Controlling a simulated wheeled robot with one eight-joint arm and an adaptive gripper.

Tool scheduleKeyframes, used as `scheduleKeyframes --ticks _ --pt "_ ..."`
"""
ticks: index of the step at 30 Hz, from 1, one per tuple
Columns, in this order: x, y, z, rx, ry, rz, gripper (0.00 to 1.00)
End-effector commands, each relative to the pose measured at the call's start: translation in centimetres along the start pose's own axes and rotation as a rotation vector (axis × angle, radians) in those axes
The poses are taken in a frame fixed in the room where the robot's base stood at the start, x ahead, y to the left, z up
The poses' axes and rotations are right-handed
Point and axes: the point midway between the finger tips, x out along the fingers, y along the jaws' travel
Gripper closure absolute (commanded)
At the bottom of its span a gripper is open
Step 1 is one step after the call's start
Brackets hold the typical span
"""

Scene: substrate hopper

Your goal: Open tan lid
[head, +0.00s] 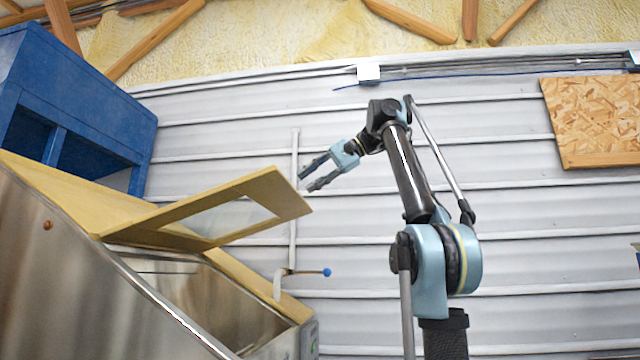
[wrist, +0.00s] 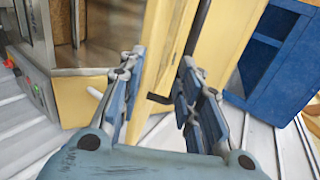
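The tan lid (head: 286,195) is a flat frame with a clear window. In the head view it stands raised at a slant over the steel hopper, with an open gap beneath its free end. My gripper (head: 316,176) is just above and beyond the lid's upper right end, fingers apart. In the wrist view my gripper (wrist: 162,62) is open, and a tan edge of the lid (wrist: 167,45) shows beyond and between the fingers. I see nothing held; whether a finger touches the lid cannot be told.
The steel hopper (head: 70,275) fills the lower left, with its tan rim around the opening. A lever with a blue knob (head: 326,272) sticks out beside the rim. A blue cabinet (head: 75,85) stands behind at left. A corrugated wall (head: 540,220) lies behind my arm.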

Motion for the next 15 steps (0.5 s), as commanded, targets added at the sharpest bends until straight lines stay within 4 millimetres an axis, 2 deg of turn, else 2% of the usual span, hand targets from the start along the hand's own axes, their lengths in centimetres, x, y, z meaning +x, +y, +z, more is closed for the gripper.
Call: scheduleKeyframes --ticks 6,15 --pt "-1.6 1.0 -0.1 0.001 0.002 0.000 0.68" --pt "-2.3 1.4 0.0 -0.001 0.000 0.000 0.68"
